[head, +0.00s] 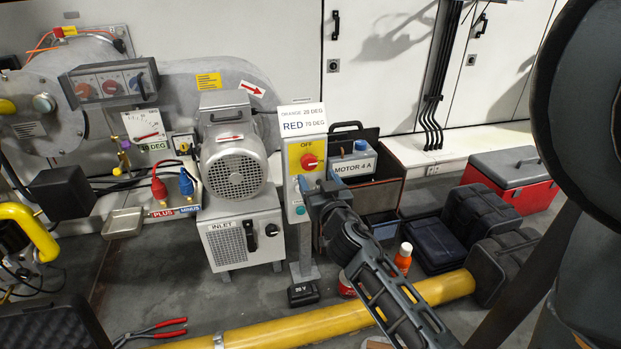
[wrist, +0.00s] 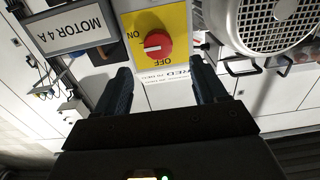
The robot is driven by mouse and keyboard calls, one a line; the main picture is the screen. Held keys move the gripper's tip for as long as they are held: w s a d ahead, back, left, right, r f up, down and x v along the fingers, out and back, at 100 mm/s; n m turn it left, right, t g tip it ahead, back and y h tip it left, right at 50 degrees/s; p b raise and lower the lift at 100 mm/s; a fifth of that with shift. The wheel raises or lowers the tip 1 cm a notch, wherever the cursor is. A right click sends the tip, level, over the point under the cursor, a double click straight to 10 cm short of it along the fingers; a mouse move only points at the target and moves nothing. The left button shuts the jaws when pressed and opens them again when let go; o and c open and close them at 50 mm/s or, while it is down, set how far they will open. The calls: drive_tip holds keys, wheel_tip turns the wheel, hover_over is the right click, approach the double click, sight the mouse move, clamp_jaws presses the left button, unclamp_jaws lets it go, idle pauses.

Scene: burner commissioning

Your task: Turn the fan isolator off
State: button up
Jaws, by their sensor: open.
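The fan isolator is a red rotary knob (head: 309,162) on a yellow plate with OFF printed above it, on a grey post. The wrist view is upside down and shows the red knob (wrist: 158,43), with ON to its left and OFF below it. A pale mark on the knob faces the ON side. My gripper (head: 322,190) is just in front of the post, to the lower right of the knob. In the wrist view my gripper (wrist: 160,78) is open and empty, its two fingers apart with the knob beyond them, not touching it.
A fan motor (head: 233,165) stands left of the post. A box labelled MOTOR 4 A (head: 354,165) is close on the right. A white sign (head: 302,119) rises above the yellow plate. A yellow pipe (head: 300,323) crosses the floor, with dark cases at right.

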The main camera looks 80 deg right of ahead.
sight(310, 163)
drive_tip(key=p+x, duration=0.2)
drive_tip(key=x, duration=0.4)
drive_tip(key=shift+d+r, duration=0.2)
drive_tip(key=shift+d, duration=0.15)
drive_tip(key=shift+w+d+f+p, duration=0.15)
drive_tip(key=shift+w+d+p, duration=0.2)
drive_tip(key=shift+d, duration=0.2)
drive_tip(key=c, duration=1.1)
